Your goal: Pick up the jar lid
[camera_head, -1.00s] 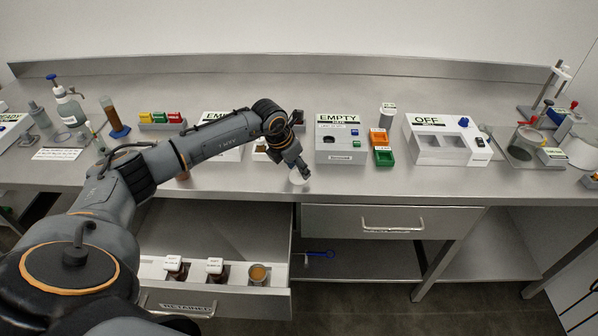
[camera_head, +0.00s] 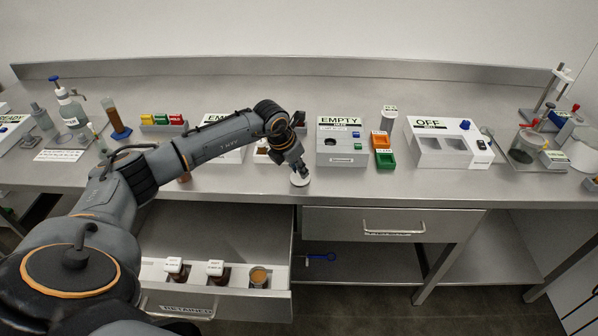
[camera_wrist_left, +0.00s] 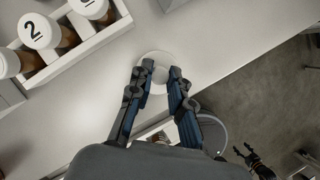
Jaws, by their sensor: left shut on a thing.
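The jar lid (camera_head: 299,181) is a small white round piece at the front edge of the steel bench, under my left gripper (camera_head: 299,174). In the left wrist view the lid (camera_wrist_left: 151,57) is a pale disc at the fingertips. My left gripper (camera_wrist_left: 160,68) points down with a finger on either side of the lid's raised middle and is shut on it. The lid is at or very near the bench top; I cannot tell whether it touches. A small dark gripper-like shape, likely my right gripper (camera_wrist_left: 252,158), shows at the lower right of the wrist view.
An open drawer (camera_head: 215,303) below holds two white-capped jars (camera_head: 217,273) and an uncapped amber jar (camera_head: 259,277). A box marked EMPTY (camera_head: 342,145) stands right of the gripper. A white rack with numbered vials (camera_wrist_left: 90,35) is close by.

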